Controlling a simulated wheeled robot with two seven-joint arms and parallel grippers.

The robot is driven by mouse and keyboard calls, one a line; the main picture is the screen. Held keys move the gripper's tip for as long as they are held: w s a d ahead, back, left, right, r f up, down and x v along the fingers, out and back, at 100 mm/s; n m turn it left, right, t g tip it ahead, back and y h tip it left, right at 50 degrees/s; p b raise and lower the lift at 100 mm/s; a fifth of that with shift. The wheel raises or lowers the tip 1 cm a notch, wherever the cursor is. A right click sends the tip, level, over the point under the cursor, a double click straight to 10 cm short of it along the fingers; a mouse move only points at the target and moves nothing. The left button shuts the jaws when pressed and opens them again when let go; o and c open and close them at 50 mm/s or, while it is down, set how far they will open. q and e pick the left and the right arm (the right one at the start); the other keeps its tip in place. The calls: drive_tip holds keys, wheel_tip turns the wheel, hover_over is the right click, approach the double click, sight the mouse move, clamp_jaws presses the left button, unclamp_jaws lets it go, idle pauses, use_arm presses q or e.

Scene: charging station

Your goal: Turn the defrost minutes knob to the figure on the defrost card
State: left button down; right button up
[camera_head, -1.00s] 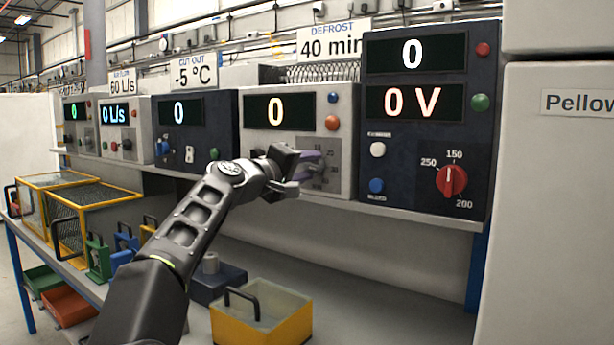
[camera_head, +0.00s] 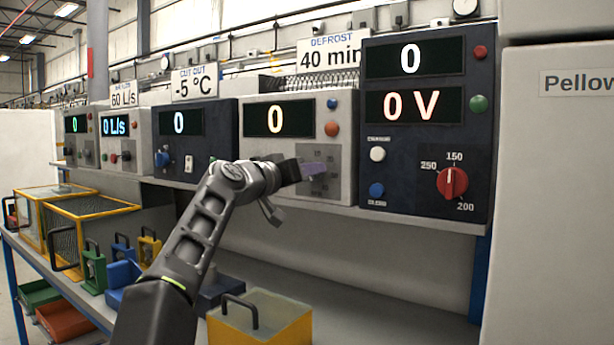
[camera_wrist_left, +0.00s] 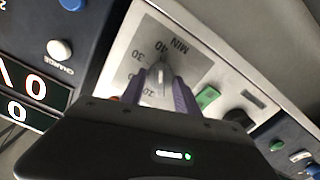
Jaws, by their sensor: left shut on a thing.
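The defrost card (camera_head: 329,56) in the head view reads 40 min. Below it, a pale panel (camera_head: 350,150) has a display (camera_head: 278,117) showing 0. My left gripper (camera_head: 318,175) is at the grey dial plate of this panel and hides the knob in the head view. In the left wrist view the grey knob (camera_wrist_left: 161,74) sits between the purple fingers of my left gripper (camera_wrist_left: 160,92), which is shut on it. The knob's bar lies roughly in line with the 40 mark; which end is its pointer is hard to tell. My right gripper is out of view.
A dark panel (camera_head: 400,190) with a red knob (camera_head: 452,183) stands close on the right. Other panels line the shelf to the left. Below are a yellow box (camera_head: 262,318) and wire baskets (camera_head: 80,205). A white cabinet (camera_head: 560,200) bounds the right side.

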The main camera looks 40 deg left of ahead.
use_arm(q)
drive_tip(key=shift+w+f+m, duration=0.1)
drive_tip(key=shift+f+m, duration=0.05)
drive_tip(key=shift+m, duration=0.25)
drive_tip(key=c, duration=0.9)
unclamp_jaws()
drive_tip(key=s+b, duration=0.2)
drive_tip(key=s, duration=0.6)
drive_tip(key=shift+b, duration=0.35)
